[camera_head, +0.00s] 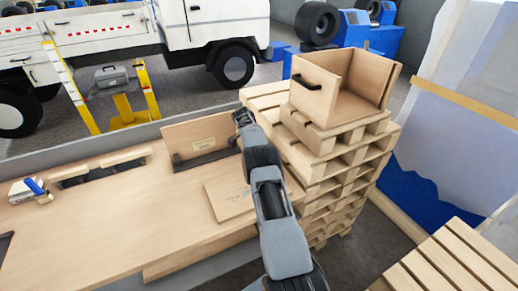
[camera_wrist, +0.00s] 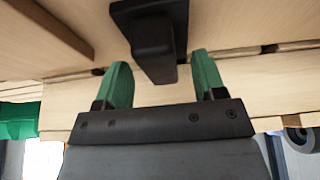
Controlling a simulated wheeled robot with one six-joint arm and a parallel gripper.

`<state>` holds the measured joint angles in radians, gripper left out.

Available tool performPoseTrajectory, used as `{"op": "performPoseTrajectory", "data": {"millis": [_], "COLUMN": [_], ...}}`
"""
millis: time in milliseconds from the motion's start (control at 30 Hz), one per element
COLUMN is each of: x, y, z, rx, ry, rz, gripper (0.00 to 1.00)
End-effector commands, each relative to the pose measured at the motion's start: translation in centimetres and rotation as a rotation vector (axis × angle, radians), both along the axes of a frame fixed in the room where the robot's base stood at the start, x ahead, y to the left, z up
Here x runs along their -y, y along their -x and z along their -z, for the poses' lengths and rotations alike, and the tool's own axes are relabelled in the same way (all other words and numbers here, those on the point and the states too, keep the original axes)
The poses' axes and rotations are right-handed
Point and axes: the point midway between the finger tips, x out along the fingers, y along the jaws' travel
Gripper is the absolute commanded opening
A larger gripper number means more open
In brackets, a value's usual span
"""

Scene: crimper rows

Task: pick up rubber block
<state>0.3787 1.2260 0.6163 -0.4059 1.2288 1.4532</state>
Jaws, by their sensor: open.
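My gripper (camera_head: 243,117) is at the right end of the upright wooden board (camera_head: 188,134) at the bench's back edge. In the wrist view my gripper (camera_wrist: 163,78) is open, with green fingertips apart. A dark block-like piece (camera_wrist: 152,45) with a flat base is against a wooden surface, and its near end lies between the fingertips in the picture, with no clear contact. I cannot tell whether it is the rubber block or a handle. No rubber block can be made out for certain in the head view; my arm hides part of the bench.
A wooden bench (camera_head: 90,225) holds a loose flat board (camera_head: 229,200) and a blue-handled item (camera_head: 36,187). Right of my arm is a pallet stack (camera_head: 328,160) with an open wooden box (camera_head: 318,90) on top. The bench's left middle is clear.

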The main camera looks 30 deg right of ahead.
Motion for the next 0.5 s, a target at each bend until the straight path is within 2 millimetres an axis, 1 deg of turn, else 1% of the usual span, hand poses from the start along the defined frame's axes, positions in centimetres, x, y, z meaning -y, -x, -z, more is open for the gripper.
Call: {"op": "performPoseTrajectory", "data": {"millis": [100, 167, 400, 433, 500], "x": [0.41, 0.49, 0.51, 0.51, 0.5], "y": [0.06, 0.07, 0.05, 0.05, 0.05], "z": [0.91, 1.18, 1.34, 1.34, 1.33], "rx": [0.0, 0.0, 0.001, 0.001, 0.001], "ry": [0.0, 0.0, 0.0, 0.0, 0.0], "rz": [0.0, 0.0, -0.001, -0.001, -0.001], "gripper": [0.64, 0.64, 0.64, 0.63, 0.56]}}
